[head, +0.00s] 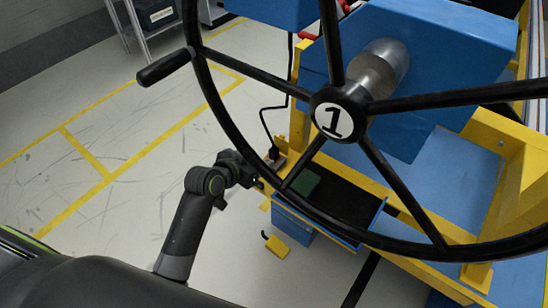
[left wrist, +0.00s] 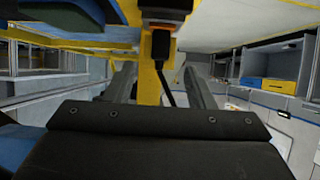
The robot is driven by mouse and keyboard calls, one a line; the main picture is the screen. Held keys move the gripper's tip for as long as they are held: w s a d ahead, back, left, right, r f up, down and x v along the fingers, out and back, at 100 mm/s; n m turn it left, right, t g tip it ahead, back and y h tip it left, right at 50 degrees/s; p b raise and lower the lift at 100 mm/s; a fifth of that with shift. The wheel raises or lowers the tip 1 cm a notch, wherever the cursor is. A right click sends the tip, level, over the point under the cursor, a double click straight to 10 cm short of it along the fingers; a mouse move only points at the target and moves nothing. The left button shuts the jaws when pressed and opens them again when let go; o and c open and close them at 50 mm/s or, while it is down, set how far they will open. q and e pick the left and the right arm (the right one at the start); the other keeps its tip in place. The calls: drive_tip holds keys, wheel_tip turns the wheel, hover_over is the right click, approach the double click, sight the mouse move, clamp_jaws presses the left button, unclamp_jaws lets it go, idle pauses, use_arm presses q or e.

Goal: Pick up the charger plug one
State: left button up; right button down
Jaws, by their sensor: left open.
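A small dark plug (head: 277,160) with a black cable is at the yellow frame, left of the black tray. I take it for charger plug one; no number on it is readable. In the left wrist view a dark plug with an orange patch (left wrist: 160,42) is at the top middle, its cable hanging between my fingers. My left gripper (head: 259,184) is open, just below and left of the plug. In the left wrist view its two fingers (left wrist: 158,84) stand apart either side of the cable. Whether they touch it cannot be told. My right gripper is not in view.
A large black handwheel (head: 333,118) marked 1 spans the front of the blue machine (head: 440,45). Its rim passes close to my left gripper. A black tray (head: 340,205) with a green block (head: 306,182) lies below. Floor at left is clear.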

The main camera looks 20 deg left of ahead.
sight(271, 154)
use_arm(q)
drive_tip(key=b+x, duration=0.1)
drive_tip(key=x, duration=0.5)
drive_tip(key=shift+w+f, duration=0.15)
drive_tip(key=shift+f, duration=0.15)
drive_tip(key=shift+w+d+f+b, duration=0.1)
drive_tip(key=shift+w+d+b, duration=0.05)
drive_tip(key=shift+w+b, duration=0.15)
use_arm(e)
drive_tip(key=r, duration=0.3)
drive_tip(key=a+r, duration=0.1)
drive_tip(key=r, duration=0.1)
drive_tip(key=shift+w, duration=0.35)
use_arm(q)
clamp_jaws()
